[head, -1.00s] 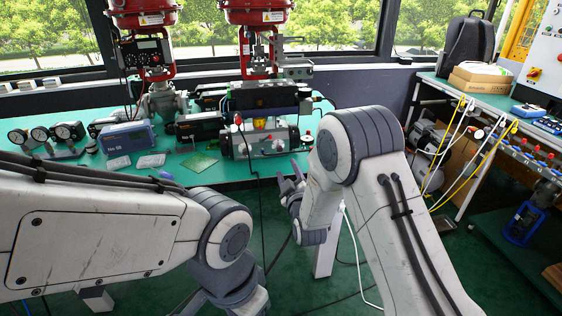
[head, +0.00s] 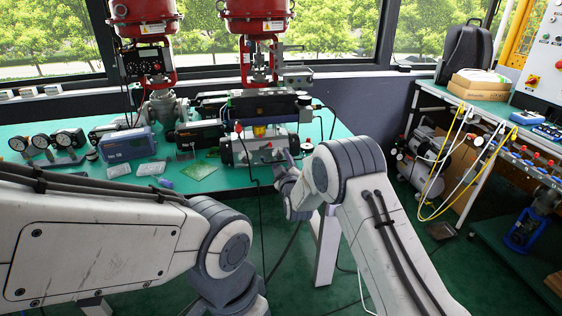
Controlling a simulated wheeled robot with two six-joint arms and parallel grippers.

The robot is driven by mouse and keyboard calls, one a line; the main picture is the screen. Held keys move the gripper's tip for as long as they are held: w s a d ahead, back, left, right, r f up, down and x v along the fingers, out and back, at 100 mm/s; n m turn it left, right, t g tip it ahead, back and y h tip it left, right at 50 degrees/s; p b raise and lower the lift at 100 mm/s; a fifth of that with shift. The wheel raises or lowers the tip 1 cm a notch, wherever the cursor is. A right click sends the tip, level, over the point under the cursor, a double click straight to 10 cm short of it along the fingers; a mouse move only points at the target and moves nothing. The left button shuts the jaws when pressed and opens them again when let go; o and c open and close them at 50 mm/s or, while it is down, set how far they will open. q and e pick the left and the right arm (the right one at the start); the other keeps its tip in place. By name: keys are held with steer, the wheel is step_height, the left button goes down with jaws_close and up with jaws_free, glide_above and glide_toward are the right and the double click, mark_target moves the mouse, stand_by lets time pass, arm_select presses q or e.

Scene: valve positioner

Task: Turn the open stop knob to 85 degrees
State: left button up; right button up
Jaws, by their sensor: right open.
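A grey valve unit (head: 250,151) sits at the front edge of the green bench, with a red cap (head: 238,127) on its left and a red knob (head: 307,139) at its right end. I cannot tell which small part is the open stop knob; the front details are too small. My right gripper (head: 283,166) is open and empty, in front of the unit's lower right part. Its fingers point up toward the unit, and contact cannot be judged. My left arm crosses the lower left; its gripper is not visible.
Round gauges (head: 41,140), a blue-grey meter box (head: 127,142) and a green board (head: 198,170) lie on the bench (head: 50,178) left of the unit. Red actuators (head: 257,14) rise behind. A side bench with boxes (head: 480,83) stands at right.

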steer(key=shift+c, duration=0.3)
jaws_close()
steer(key=m+b, duration=0.2)
steer(key=shift+f+m, duration=0.15)
steer(key=shift+m, duration=0.15)
steer(key=m+b, duration=0.3)
steer(key=m, duration=0.1)
steer(key=shift+m, duration=0.3)
steer(key=m+b, duration=0.3)
steer(key=m, duration=0.1)
steer(key=shift+m+b, duration=0.45)
steer(key=shift+m, duration=0.75)
